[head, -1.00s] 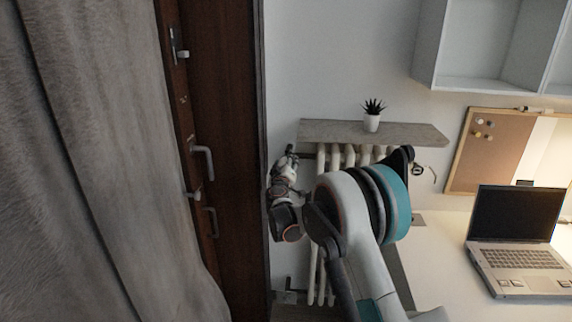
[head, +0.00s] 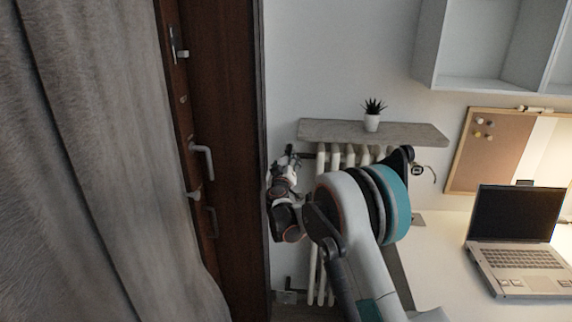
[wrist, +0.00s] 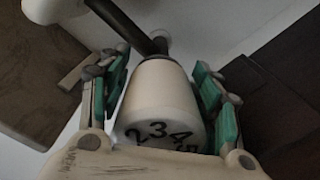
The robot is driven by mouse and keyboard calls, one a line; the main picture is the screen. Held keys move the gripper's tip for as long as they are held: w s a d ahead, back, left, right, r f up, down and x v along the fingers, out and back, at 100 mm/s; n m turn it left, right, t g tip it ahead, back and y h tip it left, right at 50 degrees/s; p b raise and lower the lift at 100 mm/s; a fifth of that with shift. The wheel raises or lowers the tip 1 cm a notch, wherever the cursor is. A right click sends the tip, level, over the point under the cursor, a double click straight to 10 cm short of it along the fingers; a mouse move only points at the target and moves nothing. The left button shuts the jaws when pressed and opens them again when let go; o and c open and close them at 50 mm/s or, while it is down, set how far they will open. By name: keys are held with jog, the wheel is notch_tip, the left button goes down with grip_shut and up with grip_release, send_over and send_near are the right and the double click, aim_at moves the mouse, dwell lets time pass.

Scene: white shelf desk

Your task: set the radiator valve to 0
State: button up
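The radiator valve knob (wrist: 158,98) is cream white and fills the middle of the wrist view. Dark digits 2, 3, 4 and part of another show along its lower rim; no 0 is visible. A dark pipe (wrist: 122,22) runs behind it. My gripper (wrist: 160,75) has its green-padded fingers on either side of the knob. They are spread, with narrow gaps beside the lower pads; contact near the tips is hard to judge. In the head view my gripper (head: 290,160) is at the radiator's upper left, covering the knob.
The white radiator (head: 337,157) stands under a grey shelf (head: 410,133) with a potted plant (head: 372,120). A dark wooden door frame (head: 228,130) is close on the left, beside a grey curtain (head: 90,170). A desk with a laptop (head: 517,240) is at right.

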dwell(0.3)
jog(key=s, duration=1.2)
jog(key=shift+a, duration=0.2)
jog(key=s+d+r+m+g+h, duration=0.1)
jog(key=s+d+r+m+g, duration=0.15)
jog(key=d+r, duration=0.4)
jog(key=s+d+r+m+g+h, duration=0.1)
jog(key=d+r+m, duration=0.2)
jog(key=d, duration=0.7)
jog(key=s+d+r+m+g, duration=0.2)
jog(key=s+d+r, duration=0.2)
jog(key=s+d, duration=0.45)
jog(key=s+d+f+g, duration=0.1)
jog(key=s+d, duration=0.1)
jog(key=s, duration=0.7)
jog(key=s+d+f+g, duration=0.1)
jog(key=s+d+g, duration=0.1)
jog(key=s, duration=0.8)
jog(key=s+a+f+g+y, duration=0.1)
jog(key=s+f, duration=0.2)
jog(key=s, duration=0.5)
jog(key=s+f+n+g+y, duration=0.1)
jog(key=s+f, duration=0.2)
jog(key=s, duration=0.6)
jog(key=shift+a+f+y, duration=0.15)
jog(key=shift+a+y, duration=0.15)
jog(key=shift+a, duration=0.1)
